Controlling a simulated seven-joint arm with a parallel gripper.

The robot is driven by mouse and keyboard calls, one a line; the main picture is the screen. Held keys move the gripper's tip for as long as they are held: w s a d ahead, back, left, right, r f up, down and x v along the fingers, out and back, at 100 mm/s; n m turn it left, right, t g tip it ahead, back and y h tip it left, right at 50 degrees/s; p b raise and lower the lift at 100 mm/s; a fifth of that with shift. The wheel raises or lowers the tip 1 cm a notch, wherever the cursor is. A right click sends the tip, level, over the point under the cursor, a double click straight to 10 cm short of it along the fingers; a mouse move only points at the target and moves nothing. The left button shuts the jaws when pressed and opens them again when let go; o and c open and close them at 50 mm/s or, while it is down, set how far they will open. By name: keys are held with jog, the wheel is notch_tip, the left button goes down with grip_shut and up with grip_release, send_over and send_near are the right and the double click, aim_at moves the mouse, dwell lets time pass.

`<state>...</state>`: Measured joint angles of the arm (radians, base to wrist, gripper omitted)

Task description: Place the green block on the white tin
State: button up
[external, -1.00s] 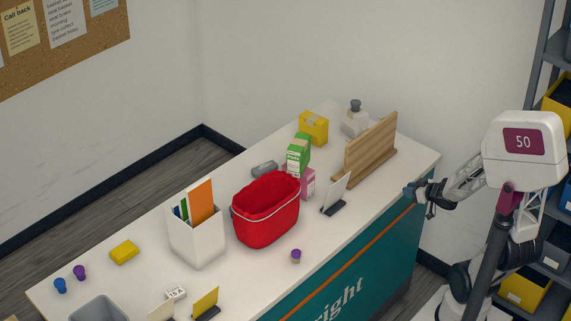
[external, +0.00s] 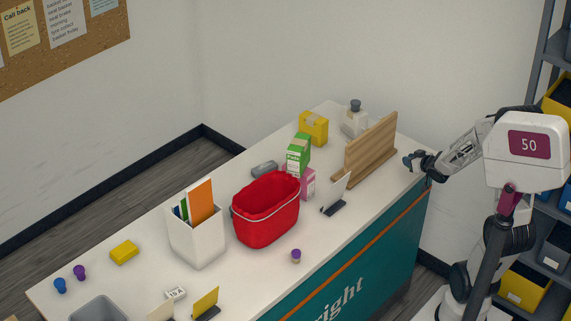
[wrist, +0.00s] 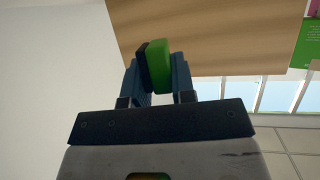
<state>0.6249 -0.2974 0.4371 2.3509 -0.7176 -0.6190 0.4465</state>
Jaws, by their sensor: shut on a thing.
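The green block (wrist: 162,60) is held between the fingers of my gripper (wrist: 159,72) in the wrist view. In the external view my gripper (external: 411,160) is beside the right end of the counter, right of the wooden board, and the block in it is too small to make out. I cannot pick out a white tin for certain. A whitish container with a grey lid (external: 354,120) stands at the back of the counter behind the board, partly hidden by it.
The upright wooden board (external: 371,150) stands between my gripper and the back items; it also fills the upper wrist view (wrist: 210,30). A yellow box (external: 313,128), green carton (external: 298,154), pink box (external: 307,182) and red basket (external: 265,212) stand left of it.

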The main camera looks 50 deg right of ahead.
jog(key=w+d+r+m+g+h, duration=0.1)
jog(key=w+d+m+h, duration=0.1)
jog(key=w+d, duration=0.3)
jog(key=w+d+r+m+g+h, duration=0.1)
jog(key=w+d, duration=0.4)
jog(key=d, duration=0.9)
jog(key=w+d+r+m+g+h, duration=0.1)
jog(key=w+d, duration=0.4)
jog(key=d, duration=0.5)
jog(key=shift+r+m+h, duration=0.8)
jog(key=shift+h, duration=0.3)
jog(key=shift+a, duration=0.2)
jog(key=s+a+f+n+t+y, duration=0.1)
jog(key=s+a+f+n+y, duration=0.1)
jog(key=s+a, duration=0.5)
jog(key=s+a+f+n+t+y, duration=0.1)
jog(key=s+a+f+n+y, duration=0.2)
jog(key=s+a, duration=0.5)
jog(key=s+a+f+n+t+y, duration=0.1)
jog(key=s+a+f+n+y, duration=0.2)
jog(key=a, duration=2.1)
jog(key=s+y, duration=0.1)
jog(key=s, duration=0.4)
jog(key=shift+a, duration=0.35)
jog(key=shift+f, duration=0.1)
